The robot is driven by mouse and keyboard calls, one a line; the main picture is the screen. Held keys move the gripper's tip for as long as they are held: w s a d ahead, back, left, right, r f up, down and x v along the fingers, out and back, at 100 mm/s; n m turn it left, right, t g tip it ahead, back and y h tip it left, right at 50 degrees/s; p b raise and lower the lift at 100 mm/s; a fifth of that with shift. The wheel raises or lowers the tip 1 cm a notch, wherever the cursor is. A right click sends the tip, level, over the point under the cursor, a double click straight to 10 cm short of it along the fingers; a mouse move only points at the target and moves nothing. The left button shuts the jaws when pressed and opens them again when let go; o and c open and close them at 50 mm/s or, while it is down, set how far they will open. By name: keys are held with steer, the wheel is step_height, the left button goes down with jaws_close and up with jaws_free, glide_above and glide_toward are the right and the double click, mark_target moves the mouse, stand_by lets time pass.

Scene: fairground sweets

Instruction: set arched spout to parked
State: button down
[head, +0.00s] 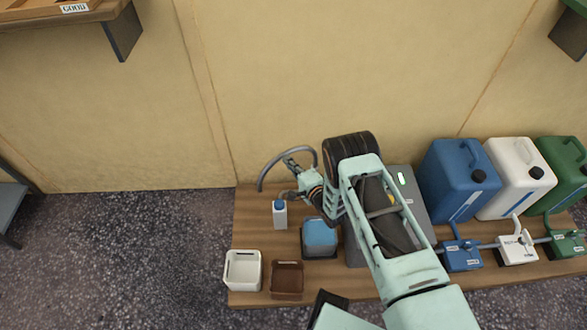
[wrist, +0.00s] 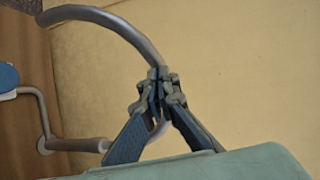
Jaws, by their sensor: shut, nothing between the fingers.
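The arched spout (head: 268,168) is a grey curved tube at the left back of the wooden bench. Its open curve reaches down at the left, and its other end runs behind my arm. In the wrist view the spout (wrist: 110,20) curves over from the upper left and passes right by my fingertips. My gripper (head: 289,160) is shut and empty at the arch; its fingertips also show in the wrist view (wrist: 158,78). They overlap the tube there, and I cannot tell whether they touch it. The spout's base is partly hidden by my gripper and arm.
A small bottle with a blue cap (head: 280,214) stands below the spout. A blue-topped container (head: 320,238), a white bin (head: 243,270) and a brown bin (head: 287,280) stand nearer. Blue (head: 455,185), white (head: 510,180) and green (head: 560,165) canisters stand right. The wall is close behind.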

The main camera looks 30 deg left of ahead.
mark_target(282, 154)
steer(key=shift+a, duration=0.15)
stand_by(0.3)
steer(key=shift+w+a+m+t+h+b, duration=0.2)
steer(key=shift+a+m+t+h+b, duration=0.2)
steer(key=shift+m+t, duration=0.25)
steer(key=a+b, duration=0.1)
steer(key=w+m+t+h+b, duration=0.1)
steer(key=a+t+b, duration=0.1)
steer(key=shift+w+a+f+m+h, duration=0.2)
steer(key=shift+w+a+m+h, duration=0.05)
steer(key=shift+a+m+h, duration=0.15)
steer(key=w+a+m+t+h+b, duration=0.1)
steer(key=a+b, duration=0.1)
steer(key=b, duration=0.1)
steer(key=shift+h, duration=0.3)
steer(key=shift+w+a+r+m+b, duration=0.25)
steer(key=shift+w+a+b, duration=0.4)
steer(key=shift+w+b, duration=0.25)
steer(key=shift+s, duration=0.15)
